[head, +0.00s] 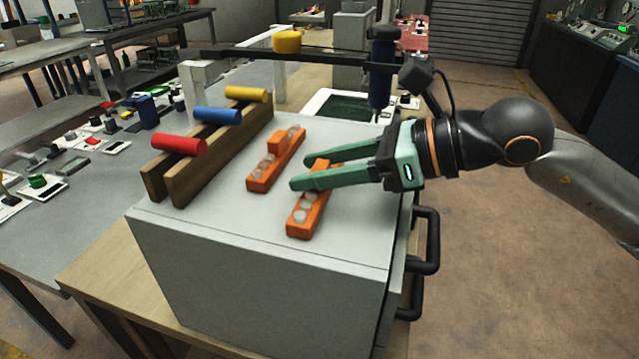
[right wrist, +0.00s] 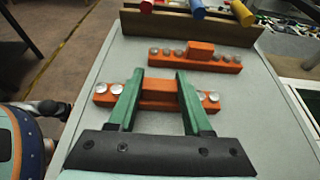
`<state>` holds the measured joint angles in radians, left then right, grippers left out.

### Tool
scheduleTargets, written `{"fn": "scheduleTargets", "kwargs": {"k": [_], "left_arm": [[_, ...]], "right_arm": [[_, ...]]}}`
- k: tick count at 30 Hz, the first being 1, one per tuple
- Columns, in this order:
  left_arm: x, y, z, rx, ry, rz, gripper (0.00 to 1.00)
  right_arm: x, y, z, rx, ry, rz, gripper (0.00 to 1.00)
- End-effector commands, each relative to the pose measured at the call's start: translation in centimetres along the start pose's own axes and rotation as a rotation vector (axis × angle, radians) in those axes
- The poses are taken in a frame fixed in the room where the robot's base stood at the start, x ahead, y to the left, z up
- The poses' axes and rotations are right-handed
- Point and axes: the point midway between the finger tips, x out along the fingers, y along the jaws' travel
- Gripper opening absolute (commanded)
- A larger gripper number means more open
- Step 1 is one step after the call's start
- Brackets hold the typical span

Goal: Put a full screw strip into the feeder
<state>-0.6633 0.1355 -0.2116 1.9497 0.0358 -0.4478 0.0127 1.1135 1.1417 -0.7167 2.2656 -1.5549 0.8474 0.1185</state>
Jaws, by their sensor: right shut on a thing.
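Two orange screw strips lie on the grey top of a cabinet, each with a raised orange block in the middle and round silvery screw heads beside it. The nearer strip (head: 305,220) shows in the right wrist view (right wrist: 158,95) too. My right gripper (head: 313,170) is shut on its raised block, one green finger on each side, and screws show beyond both fingers. The farther strip (head: 263,180) lies apart from the gripper; its screw row shows in the right wrist view (right wrist: 222,66). I cannot tell which thing is the feeder. My left gripper is not in view.
A wooden two-rail rack (head: 200,165) stands on the cabinet's left side with a red cylinder (head: 180,145), a blue cylinder (head: 218,115) and a yellow cylinder (head: 247,94) across it. A dark bar (head: 340,57) with a hanging blue tool (head: 381,85) stands behind. Black handles (head: 428,250) project from the cabinet's right side.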

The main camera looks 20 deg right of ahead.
Motion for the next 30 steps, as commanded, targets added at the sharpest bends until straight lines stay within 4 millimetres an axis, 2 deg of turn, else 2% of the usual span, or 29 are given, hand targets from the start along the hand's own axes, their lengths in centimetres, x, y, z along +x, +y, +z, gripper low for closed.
{"fn": "scheduleTargets", "kwargs": {"k": [1, 5, 16, 23, 26, 30], "left_arm": [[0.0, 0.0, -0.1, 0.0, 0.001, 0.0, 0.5], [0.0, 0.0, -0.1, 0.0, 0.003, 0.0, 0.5], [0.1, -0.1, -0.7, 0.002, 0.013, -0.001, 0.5], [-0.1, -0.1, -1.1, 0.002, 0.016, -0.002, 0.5], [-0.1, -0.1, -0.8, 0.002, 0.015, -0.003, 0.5], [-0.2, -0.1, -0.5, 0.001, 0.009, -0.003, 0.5]], "right_arm": [[0.0, 0.0, 0.0, 0.0, 0.0, 0.0, 0.13], [0.0, 0.0, 0.0, 0.0, 0.0, 0.0, 0.0], [-0.1, 0.0, 0.3, 0.0, -0.001, -0.001, 0.0], [-1.2, 0.0, 3.0, -0.003, -0.005, -0.001, 0.0], [-3.0, 0.1, 3.9, -0.003, -0.004, -0.007, 0.0], [-6.8, 0.6, 5.9, -0.003, -0.005, -0.008, 0.0]]}}
